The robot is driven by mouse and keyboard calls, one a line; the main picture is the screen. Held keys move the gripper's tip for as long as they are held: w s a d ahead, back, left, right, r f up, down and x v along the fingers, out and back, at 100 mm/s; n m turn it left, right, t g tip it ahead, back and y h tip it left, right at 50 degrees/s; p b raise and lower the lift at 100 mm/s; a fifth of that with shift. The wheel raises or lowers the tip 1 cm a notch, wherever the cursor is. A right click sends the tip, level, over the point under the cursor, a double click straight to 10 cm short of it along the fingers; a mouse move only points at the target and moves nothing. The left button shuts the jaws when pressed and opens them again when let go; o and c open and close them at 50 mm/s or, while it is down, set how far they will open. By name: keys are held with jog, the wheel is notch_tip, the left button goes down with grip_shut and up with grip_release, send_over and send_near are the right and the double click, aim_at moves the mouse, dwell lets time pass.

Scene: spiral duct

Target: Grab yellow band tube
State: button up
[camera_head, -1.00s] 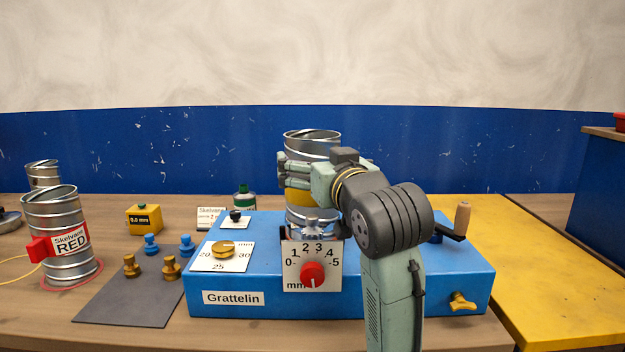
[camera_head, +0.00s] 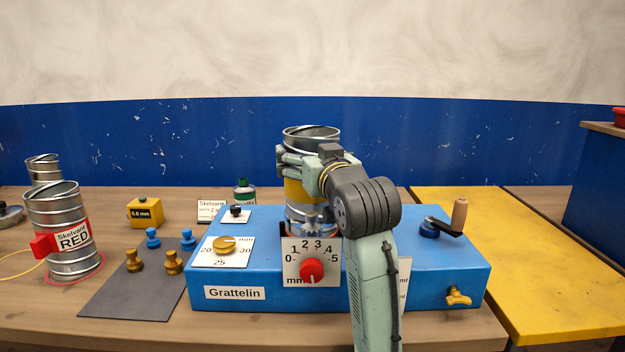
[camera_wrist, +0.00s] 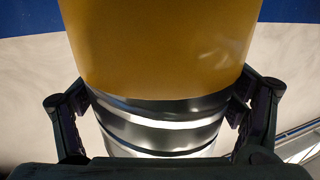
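The yellow band tube (camera_head: 295,193) is a silvery spiral duct with a yellow band. It stands upright on the blue machine labelled Grattelin (camera_head: 400,270), behind the dial plate. My gripper (camera_head: 290,158) is at the tube's upper part, above most of the yellow band. In the wrist view the tube (camera_wrist: 160,50) fills the middle, and the fingers of my gripper (camera_wrist: 165,110) lie on both sides of it. The right finger pad looks close to or against the metal. I cannot tell whether both pads press on it.
A tube marked RED (camera_head: 62,215) stands at the left, with another metal tube (camera_head: 43,170) behind it. Blue and brass knobs (camera_head: 153,238) stand on or near a dark mat (camera_head: 130,295). A crank (camera_head: 445,220) rises from the machine's right side. A yellow table (camera_head: 540,260) is at the right.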

jog(key=c, duration=1.3)
jog(key=shift+c, duration=0.3)
jog(key=shift+r, duration=0.2)
